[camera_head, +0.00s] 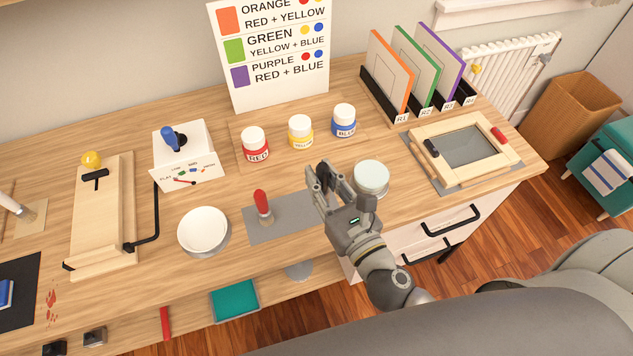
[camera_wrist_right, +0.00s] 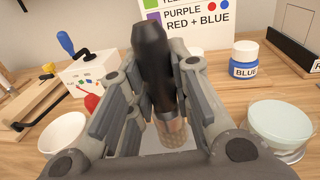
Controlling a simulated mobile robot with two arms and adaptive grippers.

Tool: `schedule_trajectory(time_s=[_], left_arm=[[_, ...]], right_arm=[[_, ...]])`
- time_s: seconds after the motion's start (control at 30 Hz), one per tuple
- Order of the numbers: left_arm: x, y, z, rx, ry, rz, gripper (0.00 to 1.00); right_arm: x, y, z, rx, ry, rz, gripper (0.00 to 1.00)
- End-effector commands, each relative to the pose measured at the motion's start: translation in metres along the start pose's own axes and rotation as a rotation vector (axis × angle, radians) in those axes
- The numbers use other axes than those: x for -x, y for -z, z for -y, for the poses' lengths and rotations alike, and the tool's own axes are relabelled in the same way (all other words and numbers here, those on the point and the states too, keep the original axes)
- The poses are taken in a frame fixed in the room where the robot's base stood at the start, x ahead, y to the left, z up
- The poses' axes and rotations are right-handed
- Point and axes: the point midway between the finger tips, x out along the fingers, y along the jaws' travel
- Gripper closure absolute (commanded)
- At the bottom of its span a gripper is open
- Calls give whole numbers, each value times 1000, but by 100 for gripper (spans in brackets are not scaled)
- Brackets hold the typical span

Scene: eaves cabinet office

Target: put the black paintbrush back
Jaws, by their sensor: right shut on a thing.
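My right gripper (camera_head: 322,180) is shut on the black paintbrush (camera_wrist_right: 154,65), above the worktop near the grey mat (camera_head: 290,222). In the right wrist view the paintbrush stands near upright between the fingers (camera_wrist_right: 157,100). Its black handle is at the top, and a pale, patterned part shows below the handle. A white stand (camera_head: 186,160) with a small pictured label holds a blue-handled tool (camera_head: 174,138) at the back. My left gripper is not in view.
A red-handled tool (camera_head: 262,203) stands at the mat. A white bowl (camera_head: 203,230) is left of it. Red (camera_head: 254,145), yellow (camera_head: 300,132) and blue (camera_head: 344,120) paint jars stand behind. A wooden frame (camera_head: 462,150) lies right.

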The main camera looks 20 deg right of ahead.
Motion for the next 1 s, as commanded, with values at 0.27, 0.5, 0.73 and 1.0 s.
schedule_trajectory(time_s=[0.27, 0.5, 0.73, 1.0], left_arm=[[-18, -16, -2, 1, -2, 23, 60], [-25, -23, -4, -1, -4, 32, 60], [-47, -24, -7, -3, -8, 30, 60], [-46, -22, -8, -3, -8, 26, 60]], right_arm=[[-31, 44, 7, -1, 1, -1, 100], [-43, 59, 9, -2, 2, -2, 100], [-41, 86, 9, -4, 2, -3, 100], [-41, 85, 9, -1, 1, -3, 100]])
